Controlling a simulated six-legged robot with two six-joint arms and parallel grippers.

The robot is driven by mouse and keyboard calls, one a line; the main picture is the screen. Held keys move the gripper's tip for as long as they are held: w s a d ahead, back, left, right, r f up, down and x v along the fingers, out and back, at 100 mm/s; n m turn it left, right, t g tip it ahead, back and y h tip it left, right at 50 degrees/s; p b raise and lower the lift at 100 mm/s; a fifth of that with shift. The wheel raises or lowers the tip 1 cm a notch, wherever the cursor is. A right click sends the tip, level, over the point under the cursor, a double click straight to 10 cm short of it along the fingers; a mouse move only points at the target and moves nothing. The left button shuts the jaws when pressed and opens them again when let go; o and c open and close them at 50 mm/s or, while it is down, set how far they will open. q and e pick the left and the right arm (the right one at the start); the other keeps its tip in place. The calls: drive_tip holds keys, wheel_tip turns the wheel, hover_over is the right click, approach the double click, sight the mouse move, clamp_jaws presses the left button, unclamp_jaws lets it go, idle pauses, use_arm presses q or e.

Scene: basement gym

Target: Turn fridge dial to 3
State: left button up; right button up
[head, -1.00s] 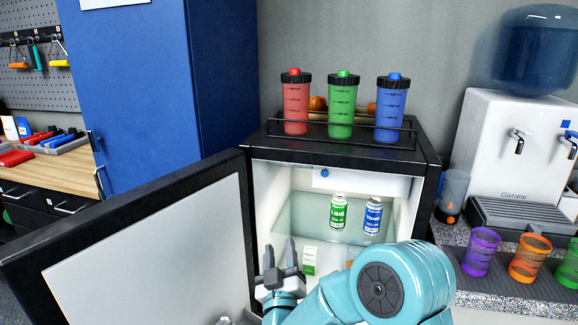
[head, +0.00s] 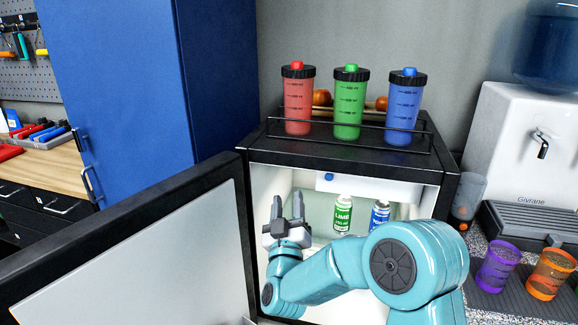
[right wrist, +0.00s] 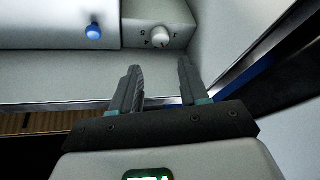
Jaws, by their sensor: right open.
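The fridge (head: 446,188) stands open in the head view, its door (head: 130,260) swung out to the left. My right gripper (head: 287,206) is inside the opening at the left, open and empty, fingers pointing up. I cannot make out the dial in the head view. My left gripper is out of view.
A blue knob (head: 329,177) is on the white compartment front, beside the dial in the wrist view. A green can (head: 343,216) and a blue can (head: 380,216) stand inside. Red, green and blue bottles stand on top behind a rail (head: 350,148).

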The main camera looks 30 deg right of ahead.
drive_tip(key=p+x, duration=0.1)
drive_tip(key=x, duration=0.9)
drive_tip(key=shift+p, duration=0.35)
drive_tip(key=shift+w+r, duration=0.1)
drive_tip(key=c, duration=0.7)
